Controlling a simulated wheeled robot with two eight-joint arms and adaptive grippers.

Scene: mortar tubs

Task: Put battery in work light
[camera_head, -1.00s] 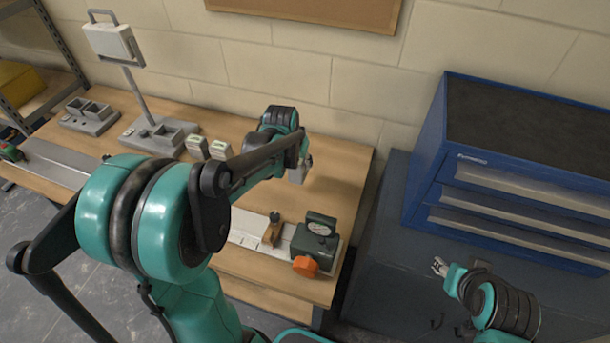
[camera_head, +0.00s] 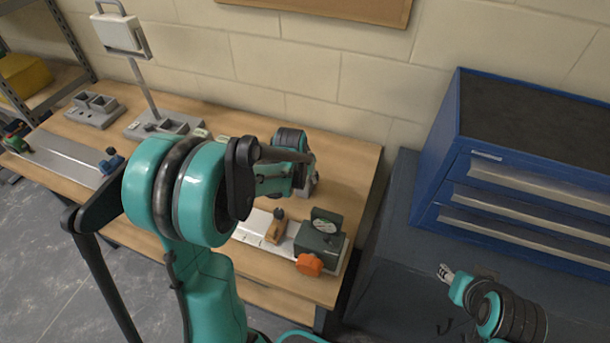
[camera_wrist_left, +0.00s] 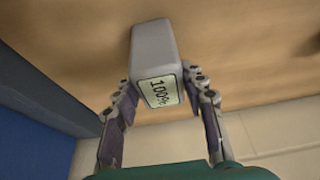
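A grey battery (camera_wrist_left: 153,45) with a "100%" label sits between the two fingers of my left gripper (camera_wrist_left: 157,80) in the left wrist view. The fingers press on its sides. In the head view the left gripper (camera_head: 304,180) holds the battery (camera_head: 309,188) over the right part of the wooden bench, mostly hidden by my arm. The work light (camera_head: 160,124) stands at the back left, with a grey base, a pole and a white lamp head (camera_head: 120,34). My right gripper (camera_head: 446,272) is small, at the lower right, away from the bench; its opening is unclear.
A grey two-slot unit (camera_head: 94,110) stands left of the work light. A dark green device (camera_head: 320,235) with a dial and orange knob sits at the bench's (camera_head: 345,160) right front. A blue drawer cabinet (camera_head: 510,170) stands to the right. My left arm hides the bench middle.

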